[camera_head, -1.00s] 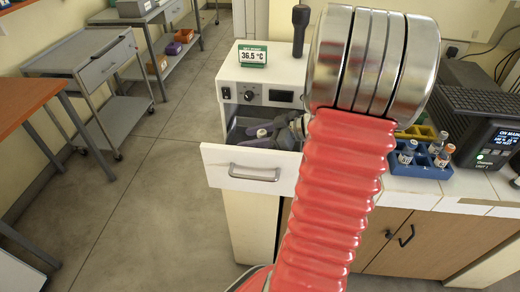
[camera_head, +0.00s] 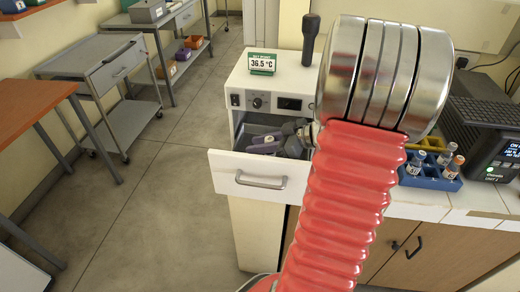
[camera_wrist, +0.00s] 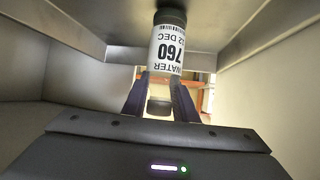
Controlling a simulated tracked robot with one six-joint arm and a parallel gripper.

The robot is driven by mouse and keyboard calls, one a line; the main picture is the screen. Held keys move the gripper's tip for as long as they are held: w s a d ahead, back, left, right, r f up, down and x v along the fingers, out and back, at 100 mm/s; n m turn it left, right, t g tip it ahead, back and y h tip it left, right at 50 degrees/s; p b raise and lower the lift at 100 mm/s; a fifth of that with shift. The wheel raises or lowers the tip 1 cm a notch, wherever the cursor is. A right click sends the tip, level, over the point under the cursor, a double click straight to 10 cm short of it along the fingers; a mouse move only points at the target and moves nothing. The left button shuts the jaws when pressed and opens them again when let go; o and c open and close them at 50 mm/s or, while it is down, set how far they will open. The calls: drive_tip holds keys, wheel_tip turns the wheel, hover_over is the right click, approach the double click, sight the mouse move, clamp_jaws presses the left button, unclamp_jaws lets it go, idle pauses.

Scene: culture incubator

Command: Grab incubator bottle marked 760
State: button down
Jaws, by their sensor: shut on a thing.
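The bottle marked 760 (camera_wrist: 168,45) shows upside down in the wrist view, with a white label reading WATER, 760 and 12 DEC, and a dark end at the top. My gripper (camera_wrist: 160,82) has its two dark fingers on either side of it, shut on it. In the head view my gripper (camera_head: 290,139) is inside the open drawer (camera_head: 240,180) of the white incubator (camera_head: 290,78). The bottle's full outline is hard to make out there, and my red arm covers the drawer's right part.
A blue rack (camera_head: 430,180) with several small bottles stands on the counter, right of my arm. A black device (camera_head: 490,145) is beyond it. A grey cart (camera_head: 100,75) and an orange-topped table (camera_head: 38,103) stand at the left. The floor between is clear.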

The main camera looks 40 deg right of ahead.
wheel_tip(320, 180, up, 7)
drive_tip(key=s+d, duration=0.4)
drive_tip(key=s, duration=0.4)
drive_tip(key=s+d, duration=0.4)
drive_tip(key=s, duration=0.4)
drive_tip(key=shift+f, duration=0.15)
drive_tip(key=shift+s, duration=0.1)
